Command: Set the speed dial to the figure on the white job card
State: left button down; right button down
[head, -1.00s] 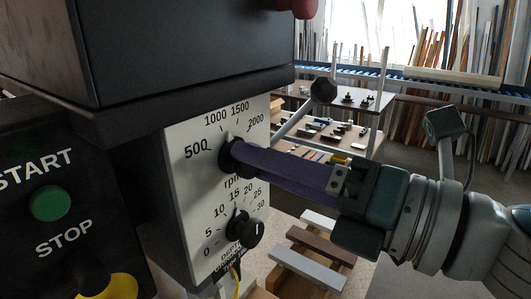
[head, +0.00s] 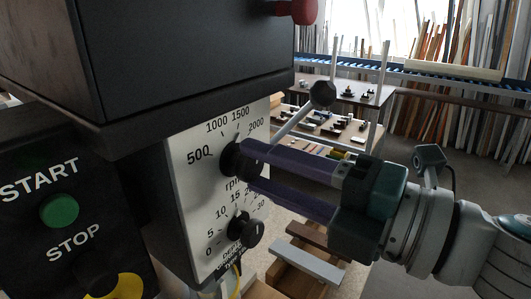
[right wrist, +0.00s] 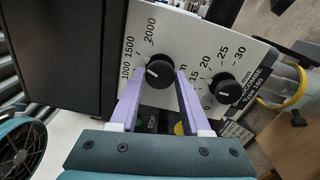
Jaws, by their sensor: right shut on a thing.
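The speed dial is a black knob (head: 229,158) on the white panel (head: 185,185), with rpm figures from 500 to 2000 around it. My right gripper (head: 246,166) comes from the right with its two purple fingers, one above the other, closed on the knob. In the right wrist view the fingers (right wrist: 160,82) sit either side of the knob (right wrist: 158,70). Its white mark points left, near the 1000 figure; the exact setting is hard to read. The fingers hide part of the scale. I cannot make out the white job card. My left gripper is not in view.
A second black knob (head: 246,230), the depth dial, sits close below my fingers. A START/STOP box with a green button (head: 60,210) stands at left. A lever with a black ball (head: 322,94) juts out above my gripper. The dark machine head (head: 170,60) overhangs the panel.

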dwell(0.3)
jog(key=shift+c, duration=1.9)
grip_release()
jog(key=b+v, duration=0.5)
jog(key=v, duration=0.5)
